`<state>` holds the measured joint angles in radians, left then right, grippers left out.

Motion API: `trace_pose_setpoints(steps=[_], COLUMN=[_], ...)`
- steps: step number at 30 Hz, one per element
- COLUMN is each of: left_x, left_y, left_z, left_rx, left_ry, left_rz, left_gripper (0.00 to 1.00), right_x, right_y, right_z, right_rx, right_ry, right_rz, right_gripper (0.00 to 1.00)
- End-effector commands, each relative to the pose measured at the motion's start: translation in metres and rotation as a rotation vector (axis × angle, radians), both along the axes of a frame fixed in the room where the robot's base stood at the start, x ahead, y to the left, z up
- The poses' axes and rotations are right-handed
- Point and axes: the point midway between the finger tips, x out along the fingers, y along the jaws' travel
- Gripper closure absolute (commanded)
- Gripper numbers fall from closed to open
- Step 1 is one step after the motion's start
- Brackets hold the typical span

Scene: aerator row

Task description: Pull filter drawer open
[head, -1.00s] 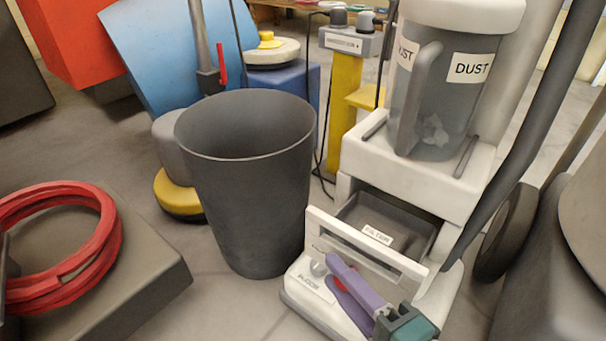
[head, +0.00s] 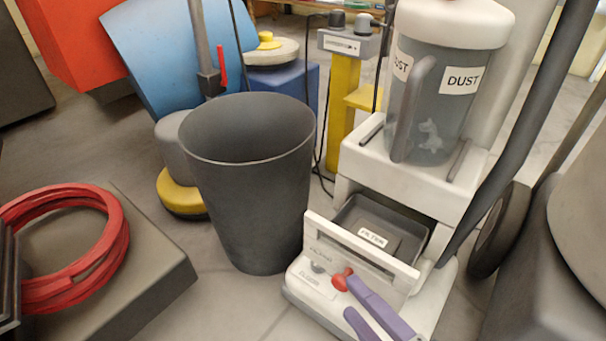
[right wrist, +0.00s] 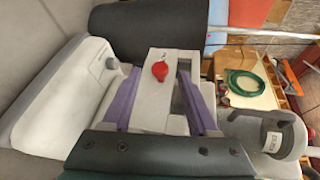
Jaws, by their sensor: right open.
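The filter drawer (head: 381,216) is a grey tray with a "FILTER" label and a white front panel (head: 352,240). It stands out from the white machine in the head view, with its inside visible. A red knob (head: 341,280) sits on the lower part of the front. My right gripper (head: 350,299) has purple fingers and is open in front of the panel. In the right wrist view the fingers lie on either side of the red knob (right wrist: 160,71), with gaps between. My left gripper is not seen.
A clear dust canister (head: 437,105) tops the machine. A dark bin (head: 247,190) stands close at the drawer's left. A red hose coil (head: 75,278) lies on a grey block (head: 150,268). A dark wheel (head: 497,230) is at the right.

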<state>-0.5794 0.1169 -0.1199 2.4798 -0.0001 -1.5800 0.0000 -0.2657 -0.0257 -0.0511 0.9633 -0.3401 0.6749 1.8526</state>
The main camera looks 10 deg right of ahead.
Motion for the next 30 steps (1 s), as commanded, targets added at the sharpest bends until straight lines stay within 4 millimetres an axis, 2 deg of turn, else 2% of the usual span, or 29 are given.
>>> trace_pose_setpoints(steps=[1, 3, 10, 25, 28, 30], left_x=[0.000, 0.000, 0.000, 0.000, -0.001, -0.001], left_y=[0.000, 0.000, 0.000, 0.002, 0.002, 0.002], left_z=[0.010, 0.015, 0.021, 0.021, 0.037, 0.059], left_rx=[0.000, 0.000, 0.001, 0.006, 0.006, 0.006], left_ry=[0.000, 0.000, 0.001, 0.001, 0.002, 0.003], left_rz=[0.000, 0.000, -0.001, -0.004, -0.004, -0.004], left_gripper=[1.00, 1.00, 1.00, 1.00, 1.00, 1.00], right_x=[-0.011, -0.023, -0.045, -0.046, -0.044, -0.039], right_y=[-0.003, -0.007, -0.013, -0.014, -0.016, -0.019], right_z=[0.006, 0.008, 0.011, 0.012, 0.026, 0.048], right_rx=[-0.001, -0.001, 0.000, -0.003, -0.033, -0.085], right_ry=[0.005, 0.005, 0.001, 0.001, 0.006, 0.016], right_rz=[0.000, 0.000, -0.001, -0.001, -0.002, -0.003], right_gripper=[0.40, 0.40, 0.40, 0.40, 0.40, 0.40])
